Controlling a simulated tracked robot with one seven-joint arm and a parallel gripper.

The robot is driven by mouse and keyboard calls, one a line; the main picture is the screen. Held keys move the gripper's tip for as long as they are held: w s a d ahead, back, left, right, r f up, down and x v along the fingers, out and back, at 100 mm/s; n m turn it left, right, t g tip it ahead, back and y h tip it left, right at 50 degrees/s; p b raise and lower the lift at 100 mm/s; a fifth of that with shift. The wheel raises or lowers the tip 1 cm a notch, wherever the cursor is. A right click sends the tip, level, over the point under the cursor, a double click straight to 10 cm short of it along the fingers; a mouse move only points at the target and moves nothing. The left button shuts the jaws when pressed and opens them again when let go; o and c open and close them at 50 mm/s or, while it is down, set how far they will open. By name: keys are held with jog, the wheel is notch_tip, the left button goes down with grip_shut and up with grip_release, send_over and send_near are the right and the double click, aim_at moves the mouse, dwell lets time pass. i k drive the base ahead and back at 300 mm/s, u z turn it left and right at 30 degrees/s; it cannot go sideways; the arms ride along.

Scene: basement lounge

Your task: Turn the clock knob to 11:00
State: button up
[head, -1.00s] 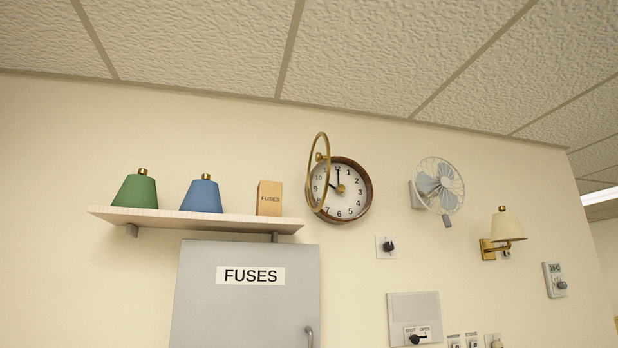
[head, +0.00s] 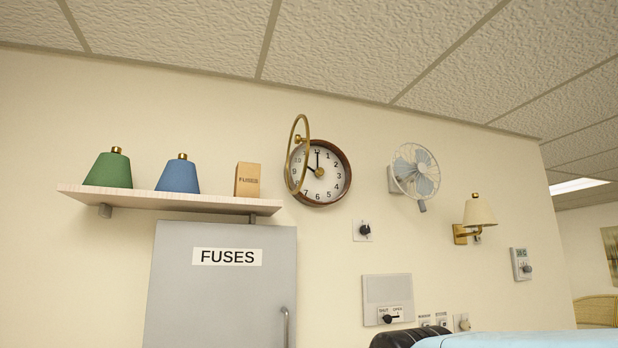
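A round wall clock (head: 333,188) with a brown rim hangs right of the shelf. Its brass-rimmed cover (head: 293,156) stands swung open on the left and overlaps the left part of the dial. A brass knob (head: 319,172) sits at the dial's centre. The long hand points up at 12 and the short hand points to about 10. My gripper is not in view and nothing touches the clock.
Left of the clock, a shelf (head: 150,201) bears a green shade (head: 108,171), a blue shade (head: 178,176) and a fuse box (head: 248,180). A fan (head: 415,172) and lamp (head: 479,211) are to its right. A black and light-blue shape (head: 500,340) fills the lower right edge.

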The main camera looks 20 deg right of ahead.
aim_at(319, 171)
jog(key=k, duration=1.2)
jog(key=z, duration=0.35)
jog(key=i, duration=1)
jog(key=z, duration=0.3)
jog(key=i, duration=0.85)
jog(key=u, duration=0.1)
